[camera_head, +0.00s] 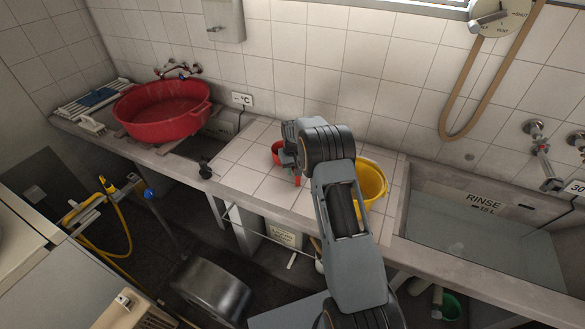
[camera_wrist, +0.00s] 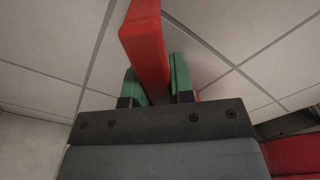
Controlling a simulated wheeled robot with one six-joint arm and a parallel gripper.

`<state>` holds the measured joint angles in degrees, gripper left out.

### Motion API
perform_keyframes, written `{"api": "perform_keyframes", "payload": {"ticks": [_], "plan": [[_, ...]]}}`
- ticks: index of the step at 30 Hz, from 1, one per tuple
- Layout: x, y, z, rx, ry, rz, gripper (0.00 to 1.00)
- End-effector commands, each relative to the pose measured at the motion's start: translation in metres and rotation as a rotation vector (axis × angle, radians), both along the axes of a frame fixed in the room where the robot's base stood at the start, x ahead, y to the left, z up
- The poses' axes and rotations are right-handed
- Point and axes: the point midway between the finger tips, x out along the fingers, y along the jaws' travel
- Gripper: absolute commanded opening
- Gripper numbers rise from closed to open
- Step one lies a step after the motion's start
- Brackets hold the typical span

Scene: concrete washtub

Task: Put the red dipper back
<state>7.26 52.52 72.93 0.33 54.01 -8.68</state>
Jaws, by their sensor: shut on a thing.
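The red dipper (camera_head: 278,153) is at the tiled ledge between the two basins, partly hidden by my arm in the head view. In the wrist view its flat red handle (camera_wrist: 146,40) stands between the two green finger pads of my gripper (camera_wrist: 157,82). My gripper (camera_head: 290,160) is shut on this handle. A short red piece (camera_head: 297,181) shows just below the gripper in the head view. I cannot tell whether the dipper touches the tiles. Another red surface (camera_wrist: 293,155) shows at the lower right of the wrist view.
A yellow bucket (camera_head: 371,182) stands on the ledge right of my arm, partly hidden. A big red tub (camera_head: 163,112) sits on the left counter. The rinse basin (camera_head: 480,235) lies to the right. White tiles left of the dipper are clear.

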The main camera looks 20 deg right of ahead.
Motion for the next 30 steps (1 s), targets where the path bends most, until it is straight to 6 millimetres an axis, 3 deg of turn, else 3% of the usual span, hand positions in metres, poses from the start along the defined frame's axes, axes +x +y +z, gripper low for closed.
{"api": "perform_keyframes", "payload": {"ticks": [11,12,19,30], "plan": [[0.000,0.000,-0.005,0.000,-0.002,0.000,0.00],[0.000,0.000,-0.003,0.000,-0.002,0.000,0.26],[0.000,0.000,-0.003,0.000,-0.001,0.000,0.48],[0.001,0.000,0.007,0.000,-0.003,0.000,0.48]]}}
